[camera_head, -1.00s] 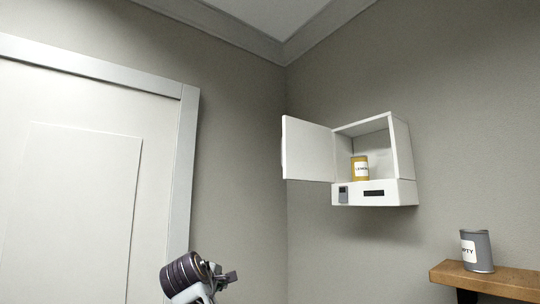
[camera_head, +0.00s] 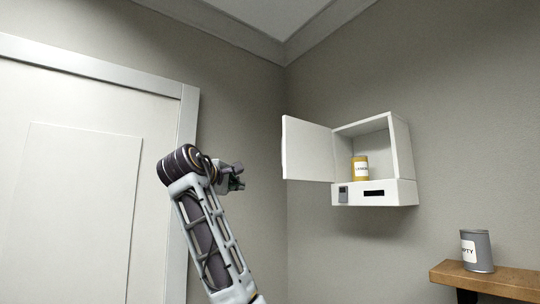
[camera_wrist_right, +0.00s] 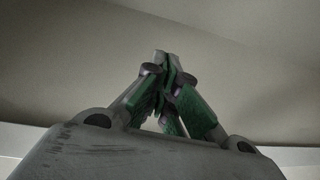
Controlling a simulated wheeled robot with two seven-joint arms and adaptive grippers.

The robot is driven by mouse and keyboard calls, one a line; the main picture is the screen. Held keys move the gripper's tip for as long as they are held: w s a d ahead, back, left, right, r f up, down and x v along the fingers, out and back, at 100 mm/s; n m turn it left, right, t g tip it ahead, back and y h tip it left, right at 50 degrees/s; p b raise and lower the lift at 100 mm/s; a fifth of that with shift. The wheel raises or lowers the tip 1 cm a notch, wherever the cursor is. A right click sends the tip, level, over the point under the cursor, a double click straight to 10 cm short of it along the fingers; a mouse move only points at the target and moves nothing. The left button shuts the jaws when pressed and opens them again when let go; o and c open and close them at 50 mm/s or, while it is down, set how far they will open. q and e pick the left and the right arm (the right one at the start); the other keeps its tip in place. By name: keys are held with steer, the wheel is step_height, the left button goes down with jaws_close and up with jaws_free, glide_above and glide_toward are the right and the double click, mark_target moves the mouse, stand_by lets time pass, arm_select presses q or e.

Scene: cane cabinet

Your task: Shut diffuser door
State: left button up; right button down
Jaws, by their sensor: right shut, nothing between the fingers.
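The white diffuser (camera_head: 374,192) is fixed high on the right wall. Its door (camera_head: 307,150) stands wide open, swung out to the left. A yellow can (camera_head: 360,169) with a white label stands inside the open compartment. My right gripper (camera_head: 237,178) is left of the door and apart from it, at about the height of the door's lower edge. In the right wrist view the right gripper (camera_wrist_right: 162,60) shows its fingers closed together with nothing between them. My left gripper is not in view.
A grey can (camera_head: 477,251) labelled as empty stands on a wooden shelf (camera_head: 490,276) at the lower right. A large white room door (camera_head: 85,180) fills the left. The space between my right gripper and the diffuser door is clear.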

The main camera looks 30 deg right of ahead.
steer(key=s+r+g+h, duration=0.1)
steer(key=s+r+h, duration=0.1)
steer(key=s+r, duration=0.3)
step_height(320, 180, up, 5)
steer(key=shift+s+d+f+m, duration=0.15)
steer(key=shift+s+d+m, duration=0.15)
steer(key=shift+d+m, duration=0.1)
steer(key=shift+w+d, duration=0.1)
steer(key=w+d+p, duration=0.1)
steer(key=d+p, duration=0.3)
steer(key=d, duration=0.5)
steer(key=shift+w, duration=0.3)
steer(key=shift+f+t, duration=0.1)
steer(key=shift+t, duration=0.2)
stand_by(0.6)
